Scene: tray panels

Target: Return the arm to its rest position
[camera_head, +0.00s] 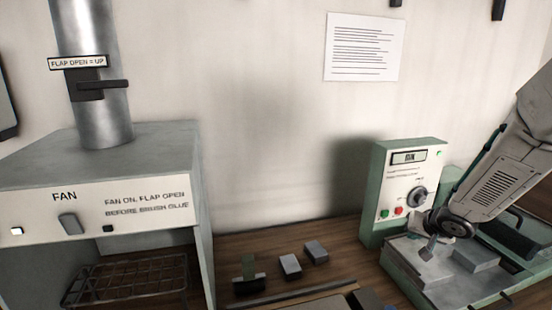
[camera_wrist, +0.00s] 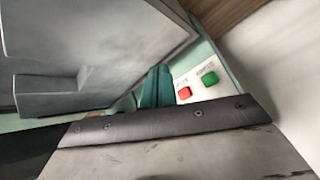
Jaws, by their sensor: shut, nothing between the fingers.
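My arm (camera_head: 510,155) reaches in from the right edge in the head view and bends down over the green machine (camera_head: 378,190). My gripper shows in the wrist view as two teal fingers (camera_wrist: 155,88), side by side and shut with nothing between them. They are close to the machine's panel with a red button (camera_wrist: 184,93) and a green button (camera_wrist: 210,78); I cannot tell whether they touch it. In the head view the arm's dark round joint (camera_head: 455,230) is just right of the panel dial (camera_head: 416,197), and the fingers are hard to make out.
The machine's grey bed (camera_head: 425,268) lies below the arm, with a raised block (camera_head: 472,258). Small blocks (camera_head: 290,266) lie on the wooden bench (camera_head: 240,240). A fan hood (camera_head: 100,165) with a vertical metal duct (camera_head: 90,110) and wire rack (camera_head: 125,282) stands left.

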